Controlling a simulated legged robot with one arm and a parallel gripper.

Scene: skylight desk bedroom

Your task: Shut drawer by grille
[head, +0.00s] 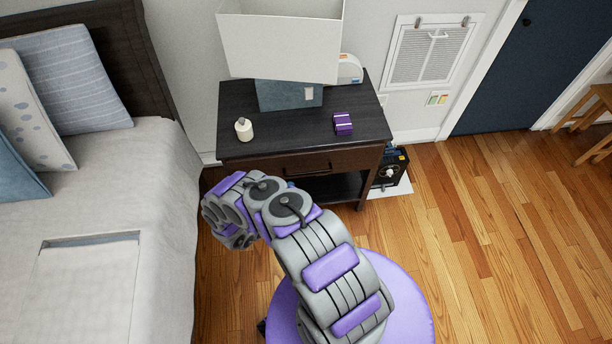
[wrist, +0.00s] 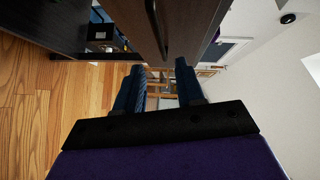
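The dark wooden nightstand (head: 265,105) stands against the wall, left of the white wall grille (head: 428,55). Its brown drawer front (head: 345,160) with a dark handle (head: 307,172) faces me. I cannot tell how far the drawer is out. In the wrist view, the drawer front (wrist: 190,22) and its handle (wrist: 156,28) appear at the top, seen along their length. My gripper (wrist: 160,66) is open, with two dark blue fingers apart and nothing seen held. The drawer front lies just beyond the fingertips; contact is unclear. In the head view my arm hides the gripper.
A lamp with a white shade (head: 280,45), a white bottle (head: 243,129) and a purple box (head: 343,123) stand on the nightstand. A black device (head: 391,168) sits on the floor to its right. The bed (head: 100,220) is close on the left.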

